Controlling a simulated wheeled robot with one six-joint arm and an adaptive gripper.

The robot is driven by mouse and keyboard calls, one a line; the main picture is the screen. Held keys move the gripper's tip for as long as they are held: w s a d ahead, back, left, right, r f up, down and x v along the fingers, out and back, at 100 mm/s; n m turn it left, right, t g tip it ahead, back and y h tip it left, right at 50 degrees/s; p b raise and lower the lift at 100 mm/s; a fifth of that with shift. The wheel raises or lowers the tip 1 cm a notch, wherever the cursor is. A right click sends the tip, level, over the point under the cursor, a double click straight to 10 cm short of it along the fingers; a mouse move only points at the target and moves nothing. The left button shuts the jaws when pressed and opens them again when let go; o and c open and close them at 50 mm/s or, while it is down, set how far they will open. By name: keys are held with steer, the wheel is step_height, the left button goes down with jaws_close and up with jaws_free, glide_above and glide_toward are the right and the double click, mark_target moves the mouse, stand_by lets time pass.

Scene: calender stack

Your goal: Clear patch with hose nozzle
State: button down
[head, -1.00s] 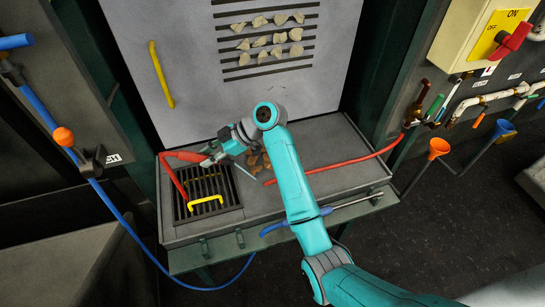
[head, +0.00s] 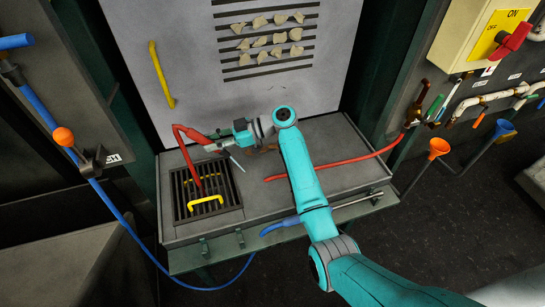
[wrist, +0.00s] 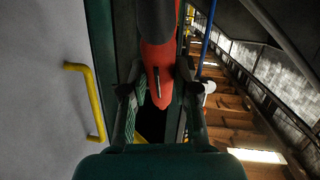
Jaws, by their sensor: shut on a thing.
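My gripper (head: 216,140) is shut on a red nozzle piece (head: 188,133), above the back left of the grey bench. In the wrist view the red nozzle (wrist: 157,60) lies between the two dark fingers of my gripper (wrist: 158,95). A small brown patch (head: 268,149) shows on the bench at the back, partly hidden by my arm. A red hose (head: 335,163) runs over the bench from the right; its link to the nozzle cannot be made out.
A dark grate (head: 232,194) with yellow handles (head: 206,206) fills the bench's left part. A pale panel behind has a yellow handle (head: 160,75) and slots holding pale lumps (head: 268,40). A blue hose (head: 130,232) hangs at left.

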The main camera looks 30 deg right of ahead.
steer(key=shift+d, duration=0.1)
steer(key=s+d, duration=0.3)
steer(key=d, duration=1.3)
steer(key=shift+s+d, duration=0.15)
steer(key=shift+d, duration=0.1)
stand_by(2.7)
stand_by(0.3)
steer(key=w+d, duration=0.1)
steer(key=w, duration=0.6)
steer(key=shift+d, duration=0.15)
stand_by(0.4)
